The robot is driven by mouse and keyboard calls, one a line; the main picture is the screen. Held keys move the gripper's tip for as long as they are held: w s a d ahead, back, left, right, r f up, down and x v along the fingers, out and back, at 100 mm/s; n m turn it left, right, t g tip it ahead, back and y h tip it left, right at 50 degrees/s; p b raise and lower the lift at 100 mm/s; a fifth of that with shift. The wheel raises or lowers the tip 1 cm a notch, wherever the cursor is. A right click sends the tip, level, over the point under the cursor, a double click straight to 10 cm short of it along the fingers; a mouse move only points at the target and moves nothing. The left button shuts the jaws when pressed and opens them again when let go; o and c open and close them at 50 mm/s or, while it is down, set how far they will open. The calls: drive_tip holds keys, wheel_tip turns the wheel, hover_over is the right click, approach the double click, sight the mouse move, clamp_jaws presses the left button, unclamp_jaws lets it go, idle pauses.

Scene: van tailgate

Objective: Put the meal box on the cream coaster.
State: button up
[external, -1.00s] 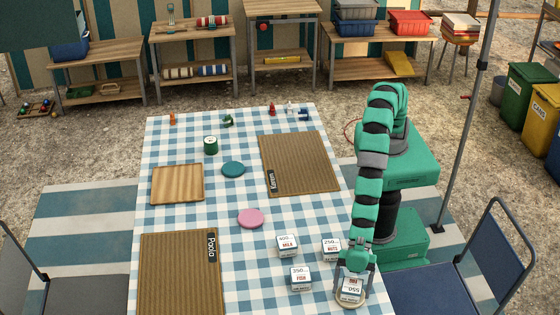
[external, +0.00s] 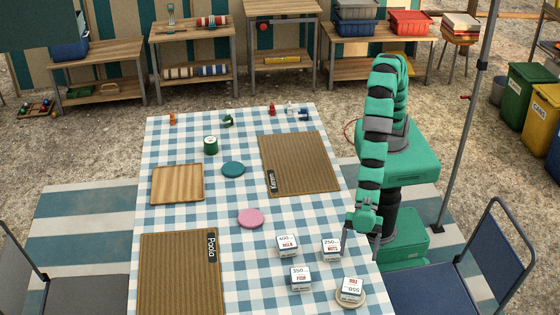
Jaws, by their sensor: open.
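A white meal box (external: 350,288) with a dark-edged lid and a label, seemingly reading 550, sits on the cream coaster (external: 351,305) at the table's near right corner. The coaster's pale rim shows around the box's base. My gripper (external: 360,251) is open and empty, above the table's right edge. It is behind the box on the coaster and apart from it, close to the right of another similar box (external: 331,249).
Similar boxes (external: 287,246) and (external: 300,277) stand to the left. A pink coaster (external: 251,218), teal coaster (external: 233,169), wooden board (external: 177,184), green can (external: 211,145) and woven mats (external: 299,163) lie further off. A blue chair (external: 450,275) stands right of the table.

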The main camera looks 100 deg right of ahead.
drive_tip(key=shift+s+d+r, duration=0.1)
drive_tip(key=shift+d+r, duration=0.1)
drive_tip(key=shift+r, duration=0.05)
drive_tip(key=w+d+r+m+t+h, duration=0.1)
drive_tip(key=w+d+r+m+t, duration=0.1)
drive_tip(key=w+d+r, duration=0.6)
drive_tip(key=w+d+r+m+t, duration=0.2)
drive_tip(key=w+d+r, duration=0.4)
drive_tip(key=w+r, duration=0.4)
drive_tip(key=w+d+r+m+t+h, duration=0.1)
drive_tip(key=w+d+r+m+t, duration=0.15)
drive_tip(key=d+r, duration=0.5)
drive_tip(key=w+d+r+m+t+h, duration=0.1)
drive_tip(key=w+d+r, duration=0.3)
drive_tip(key=d+r, duration=0.3)
drive_tip(key=d+r+m+t+h, duration=0.1)
drive_tip(key=d+r, duration=0.5)
drive_tip(key=d, duration=0.2)
drive_tip(key=d+r+m+t+h, duration=0.1)
drive_tip(key=d+r+m+h, duration=0.1)
drive_tip(key=d+r, duration=0.5)
drive_tip(key=s+d+r+m+t+h, duration=0.1)
drive_tip(key=s+d+r+h, duration=0.1)
drive_tip(key=s+d+r, duration=0.3)
drive_tip(key=s+d+r+m+h, duration=0.1)
drive_tip(key=s+d+r, duration=0.4)
drive_tip(key=d, duration=0.7)
drive_tip(key=shift+s+m+t+h, duration=0.25)
drive_tip(key=shift+m+t+h, duration=0.15)
drive_tip(key=shift+m, duration=0.15)
